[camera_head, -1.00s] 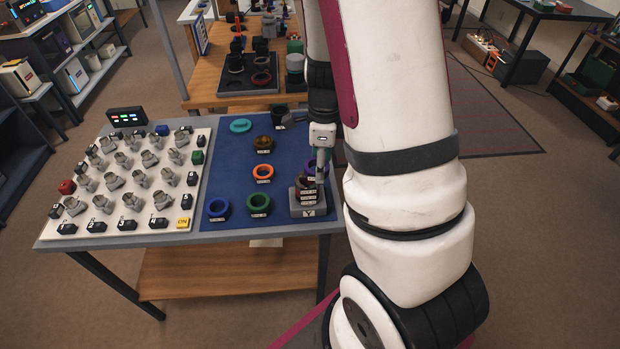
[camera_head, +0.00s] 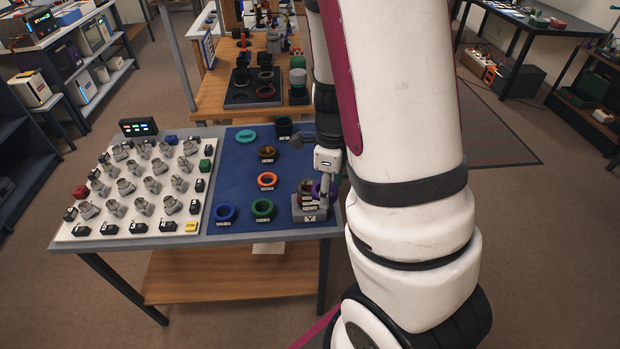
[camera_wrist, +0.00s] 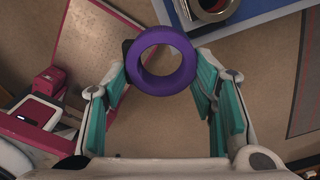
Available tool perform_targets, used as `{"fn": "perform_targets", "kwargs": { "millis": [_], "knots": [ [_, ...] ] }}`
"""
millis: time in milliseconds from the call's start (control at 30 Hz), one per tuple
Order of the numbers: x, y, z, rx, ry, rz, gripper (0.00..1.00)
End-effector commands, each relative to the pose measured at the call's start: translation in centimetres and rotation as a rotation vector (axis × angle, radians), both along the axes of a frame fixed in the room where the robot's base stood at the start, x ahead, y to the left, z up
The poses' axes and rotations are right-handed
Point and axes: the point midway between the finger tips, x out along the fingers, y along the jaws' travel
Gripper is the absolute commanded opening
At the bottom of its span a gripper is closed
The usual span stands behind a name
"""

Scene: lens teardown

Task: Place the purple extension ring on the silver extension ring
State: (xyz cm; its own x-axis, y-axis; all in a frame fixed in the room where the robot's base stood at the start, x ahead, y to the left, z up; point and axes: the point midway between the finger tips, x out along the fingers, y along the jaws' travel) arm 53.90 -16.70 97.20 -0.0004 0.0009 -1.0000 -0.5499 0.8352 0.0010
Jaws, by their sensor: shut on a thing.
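The purple extension ring (camera_wrist: 188,62) is held between the teal-padded fingers of my gripper (camera_wrist: 160,75) in the wrist view, its hole facing the camera. In the head view the purple ring (camera_head: 331,191) shows at the right side of a grey stand (camera_head: 310,213) marked Y. Labelled rings (camera_head: 305,189) are stacked on that stand, partly hidden by my gripper (camera_head: 326,195). A silver-rimmed ring (camera_wrist: 222,13) shows at the top of the wrist view, cut off by the edge, apart from the purple ring. I cannot clearly single out the silver ring in the head view.
On the blue mat (camera_head: 240,180) lie an orange ring (camera_head: 267,180), a green ring (camera_head: 262,208), a blue ring (camera_head: 225,213), a teal ring (camera_head: 246,136) and dark rings. A white board (camera_head: 150,226) with several grey parts is at left. Floor shows beneath the held ring.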

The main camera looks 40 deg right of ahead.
Motion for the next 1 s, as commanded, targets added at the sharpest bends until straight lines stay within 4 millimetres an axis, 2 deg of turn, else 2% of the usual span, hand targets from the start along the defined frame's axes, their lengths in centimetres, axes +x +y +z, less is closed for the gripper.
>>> {"fn": "perform_targets", "kwargs": {
  "millis": [33, 200, 400, 567, 800, 1000],
  "knots": [
    [1.2, -0.4, -0.2, -0.002, 0.0, 0.002, 0.22],
    [5.0, -1.2, -0.5, -0.001, 0.0, 0.002, 0.22],
    [7.7, -1.8, -0.7, 0.0, 0.0, 0.001, 0.22],
    [8.1, -1.9, -1.2, 0.0, 0.001, -0.001, 0.22],
    [8.0, -1.9, -4.1, 0.002, 0.002, -0.002, 0.22],
    [8.1, -1.8, -4.3, 0.001, -0.001, 0.0, 0.22]
  ]
}}
